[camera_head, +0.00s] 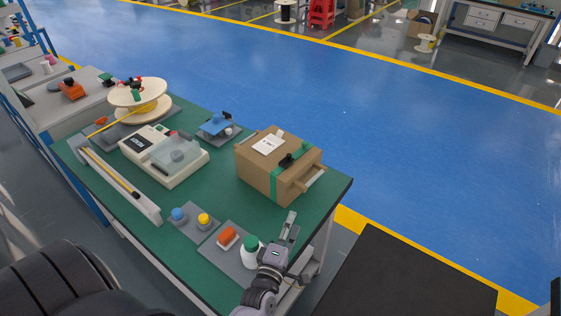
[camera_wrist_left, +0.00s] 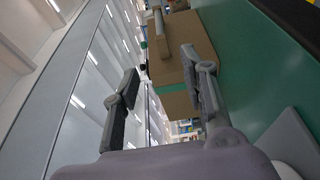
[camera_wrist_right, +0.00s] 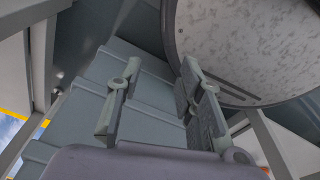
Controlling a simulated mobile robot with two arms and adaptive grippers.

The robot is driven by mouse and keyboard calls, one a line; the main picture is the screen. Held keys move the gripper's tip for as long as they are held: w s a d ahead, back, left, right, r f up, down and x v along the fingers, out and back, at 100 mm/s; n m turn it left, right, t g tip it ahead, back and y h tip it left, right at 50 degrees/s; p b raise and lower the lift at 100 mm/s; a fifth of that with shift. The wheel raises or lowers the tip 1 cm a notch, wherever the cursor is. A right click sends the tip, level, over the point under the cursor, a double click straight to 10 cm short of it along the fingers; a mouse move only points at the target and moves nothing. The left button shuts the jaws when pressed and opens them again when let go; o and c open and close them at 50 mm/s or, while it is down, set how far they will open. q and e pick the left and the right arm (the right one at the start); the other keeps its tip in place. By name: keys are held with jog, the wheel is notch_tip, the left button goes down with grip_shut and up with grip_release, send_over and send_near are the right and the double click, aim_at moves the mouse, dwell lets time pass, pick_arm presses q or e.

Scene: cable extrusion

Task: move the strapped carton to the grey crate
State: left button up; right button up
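The strapped carton (camera_head: 262,178) stands on the green-topped bench near its right end. It is brown, with a green strap, a white label and a handle on its near right face. My left gripper (camera_head: 298,240) is open and empty at the bench's near right edge, just in front of the carton and apart from it. In the left wrist view the carton (camera_wrist_left: 188,60) shows beyond the open fingers (camera_wrist_left: 160,68). My right gripper (camera_wrist_right: 160,70) is open and empty in its own wrist view and out of the head view. I cannot identify the grey crate.
A cream machine (camera_head: 165,157) and a cable spool (camera_head: 138,98) stand farther left. A dark flat panel (camera_head: 410,275) lies right of the bench. The blue floor is clear.

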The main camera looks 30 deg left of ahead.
pick_arm(q)
jog(key=b, duration=0.2)
send_near(302, 190)
jog(key=shift+w+d+r, duration=0.1)
jog(key=shift+w+d, duration=0.1)
jog(key=shift+w, duration=0.8)
jog(key=x, duration=0.2)
jog(key=shift+w+a+b, duration=0.1)
jog(key=shift+w+b, duration=0.25)
jog(key=shift+w+a, duration=0.15)
jog(key=shift+w, duration=0.35)
jog(key=shift+w+a+b, duration=0.15)
jog(key=shift+w+b, duration=0.1)
jog(key=shift+b, duration=0.1)
jog(key=x, duration=0.1)
jog(key=b+x, duration=0.2)
jog(key=shift+w+a, duration=0.3)
jog(key=shift+a, duration=0.05)
jog(key=shift+w, duration=0.5)
pick_arm(e)
notch_tip(302, 190, down, 6)
jog(key=s, duration=0.2)
jog(key=shift+s+d, duration=0.25)
jog(key=shift+s, duration=0.1)
pick_arm(q)
jog(key=shift+s, duration=0.1)
jog(key=shift+c, duration=0.6)
